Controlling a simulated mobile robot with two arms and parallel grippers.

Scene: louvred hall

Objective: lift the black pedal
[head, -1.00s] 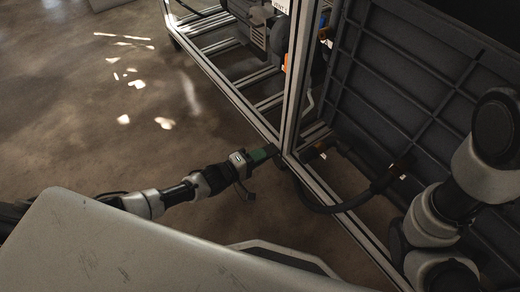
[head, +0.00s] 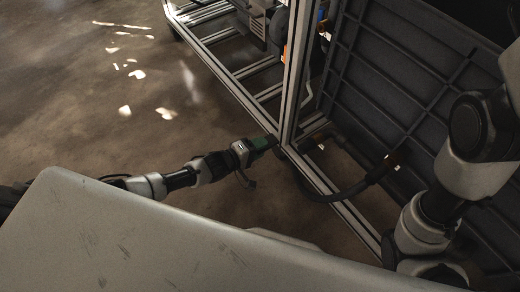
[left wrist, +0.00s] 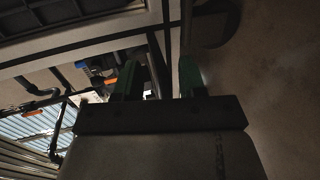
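A black curved bar (head: 338,196), which looks like the pedal, bends low between the metal frame and the dark ribbed panel. Its far end meets an orange-brown fitting on the panel. My left gripper (head: 268,143) reaches in from the left, low beside the foot of the frame's upright, left of the bar and apart from its visible part. In the left wrist view its two green fingers (left wrist: 158,78) stand apart, with frame rails showing beyond the gap. A dark rounded shape (left wrist: 214,24) lies beyond the right finger; I cannot tell whether it is the pedal. My right gripper is out of view.
The aluminium frame (head: 240,108) runs diagonally, with its upright close to my left gripper. The large dark ribbed panel (head: 400,90) fills the right side. Bare floor (head: 100,120) with bright light patches lies open at the left.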

